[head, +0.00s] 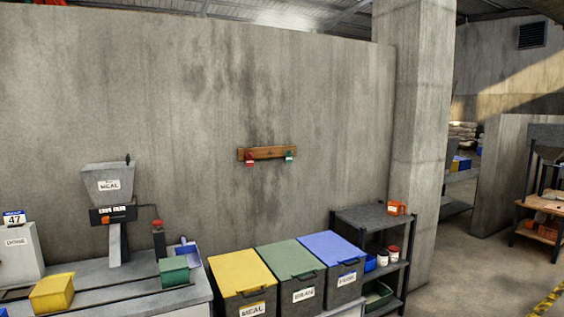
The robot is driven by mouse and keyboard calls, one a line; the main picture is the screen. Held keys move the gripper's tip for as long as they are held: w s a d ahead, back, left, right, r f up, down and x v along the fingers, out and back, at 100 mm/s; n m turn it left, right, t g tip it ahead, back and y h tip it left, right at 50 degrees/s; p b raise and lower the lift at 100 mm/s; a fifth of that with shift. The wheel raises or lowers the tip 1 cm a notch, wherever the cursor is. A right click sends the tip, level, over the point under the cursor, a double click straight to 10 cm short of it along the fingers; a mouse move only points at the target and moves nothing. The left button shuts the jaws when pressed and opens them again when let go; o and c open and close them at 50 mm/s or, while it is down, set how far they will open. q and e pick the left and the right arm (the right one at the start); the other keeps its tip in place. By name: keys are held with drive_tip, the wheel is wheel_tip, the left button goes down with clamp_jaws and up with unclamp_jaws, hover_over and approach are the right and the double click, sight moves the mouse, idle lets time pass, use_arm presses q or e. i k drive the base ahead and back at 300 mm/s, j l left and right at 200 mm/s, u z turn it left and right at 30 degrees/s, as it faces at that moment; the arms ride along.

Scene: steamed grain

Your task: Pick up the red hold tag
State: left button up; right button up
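The red hold tag (250,160) looks to be the small red piece hanging at the left end of a wooden rail (268,153) on the concrete wall. A similar green tag (289,157) hangs at the right end of the rail. Any writing on the tags is too small to read. Neither of my grippers shows in the head view.
Below the rail stand bins with yellow (241,271), green (289,261) and blue (331,248) lids. A counter with a meal hopper (108,180) is at left. A dark shelf (372,217) and a concrete pillar (418,140) stand right. Open floor (470,270) lies at lower right.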

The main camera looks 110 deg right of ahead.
sight(249, 161)
drive_tip(key=z, duration=3.35)
drive_tip(key=i+z, duration=0.35)
drive_tip(key=i, duration=0.7)
